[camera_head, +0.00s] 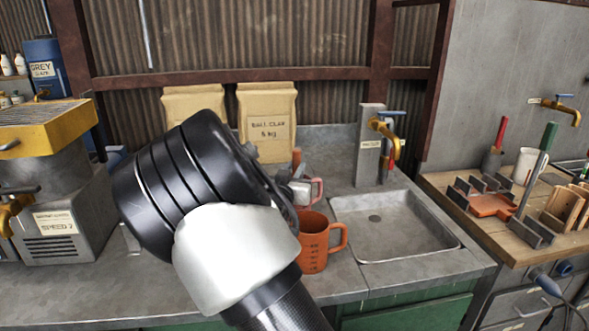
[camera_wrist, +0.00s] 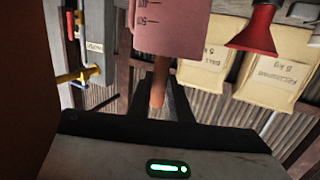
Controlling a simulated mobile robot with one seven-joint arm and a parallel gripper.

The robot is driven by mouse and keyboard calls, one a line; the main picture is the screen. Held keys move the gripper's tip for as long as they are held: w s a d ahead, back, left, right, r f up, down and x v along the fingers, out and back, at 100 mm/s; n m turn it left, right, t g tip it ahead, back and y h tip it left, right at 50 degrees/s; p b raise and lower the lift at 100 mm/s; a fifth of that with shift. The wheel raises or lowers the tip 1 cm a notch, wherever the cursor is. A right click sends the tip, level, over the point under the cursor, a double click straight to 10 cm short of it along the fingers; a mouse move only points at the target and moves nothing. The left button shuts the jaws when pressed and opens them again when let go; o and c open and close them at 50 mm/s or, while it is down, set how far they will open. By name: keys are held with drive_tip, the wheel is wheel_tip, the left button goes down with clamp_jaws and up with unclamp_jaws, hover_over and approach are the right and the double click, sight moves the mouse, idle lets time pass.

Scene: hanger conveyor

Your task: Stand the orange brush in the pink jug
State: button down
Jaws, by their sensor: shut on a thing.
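The pink jug (camera_head: 318,187) stands on the counter behind the orange jug, mostly hidden by my arm in the head view. In the wrist view the pink jug (camera_wrist: 168,28) appears upside down, close beyond my fingertips, with its volume marks showing. My gripper (camera_wrist: 159,84) is shut on the orange brush (camera_wrist: 159,82), whose handle lies between the fingers. The rest of the brush is hidden behind the jug's near wall at the rim; I cannot tell how deep it sits or whether it touches. In the head view my wrist covers most of the gripper.
An orange measuring jug (camera_head: 312,245) stands in front of the pink one. A sink (camera_head: 400,235) with a yellow tap (camera_head: 385,130) is to the right. Clay bags (camera_head: 267,120) stand behind. A red flared object (camera_wrist: 256,32) shows beside the pink jug in the wrist view.

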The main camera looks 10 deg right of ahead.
drive_tip(key=c, duration=1.5)
unclamp_jaws()
drive_tip(key=shift+c, duration=0.2)
drive_tip(key=shift+s, duration=0.1)
drive_tip(key=p+v, duration=0.2)
drive_tip(key=v, duration=1.5)
drive_tip(key=shift+p, duration=0.4)
drive_tip(key=shift+a+r, duration=0.1)
drive_tip(key=shift+a, duration=0.05)
